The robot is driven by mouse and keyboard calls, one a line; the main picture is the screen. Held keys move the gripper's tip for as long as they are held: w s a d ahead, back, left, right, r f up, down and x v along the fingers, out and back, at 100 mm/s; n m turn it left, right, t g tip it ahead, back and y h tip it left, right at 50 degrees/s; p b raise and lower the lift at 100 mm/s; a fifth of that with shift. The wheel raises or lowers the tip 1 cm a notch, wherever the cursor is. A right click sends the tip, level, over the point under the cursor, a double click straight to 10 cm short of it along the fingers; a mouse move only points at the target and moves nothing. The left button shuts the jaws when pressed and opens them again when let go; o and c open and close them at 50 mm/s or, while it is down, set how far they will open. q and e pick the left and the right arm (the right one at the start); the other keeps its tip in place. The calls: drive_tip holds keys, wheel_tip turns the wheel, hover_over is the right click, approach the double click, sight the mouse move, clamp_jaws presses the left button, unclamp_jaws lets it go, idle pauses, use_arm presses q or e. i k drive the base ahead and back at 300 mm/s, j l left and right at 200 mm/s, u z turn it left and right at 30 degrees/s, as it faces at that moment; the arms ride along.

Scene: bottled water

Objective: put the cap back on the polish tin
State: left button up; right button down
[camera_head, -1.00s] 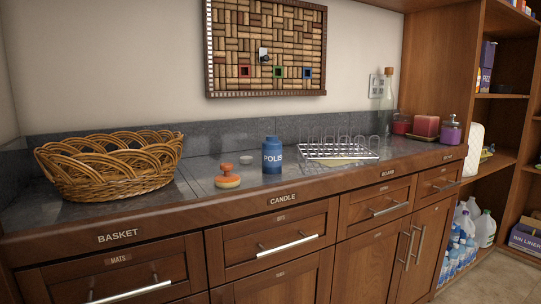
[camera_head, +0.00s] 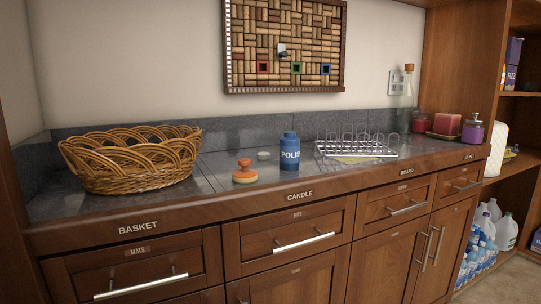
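The polish tin (camera_head: 289,157) is a blue upright container with "POLIS" visible in white letters, standing on the grey counter in the head view. Its top is a narrower blue neck; whether it is open is too small to tell. A small pale round disc (camera_head: 264,155) lies flat on the counter just left of the tin and a little behind it, apart from it. It looks like a cap, but I cannot tell for sure. Neither of my grippers is in view.
An orange-topped scrubbing brush (camera_head: 245,172) sits left of the tin near the counter's front edge. A large wicker basket (camera_head: 130,170) fills the left, a wire rack (camera_head: 355,150) stands to the right. Candles and a bottle (camera_head: 405,95) are at the far right.

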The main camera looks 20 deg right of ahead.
sight(289, 151)
drive_tip(key=u, duration=1.2)
drive_tip(key=k+l, duration=0.35)
drive_tip(key=l, duration=0.15)
drive_tip(key=k+l, duration=0.35)
drive_tip(key=l, duration=0.1)
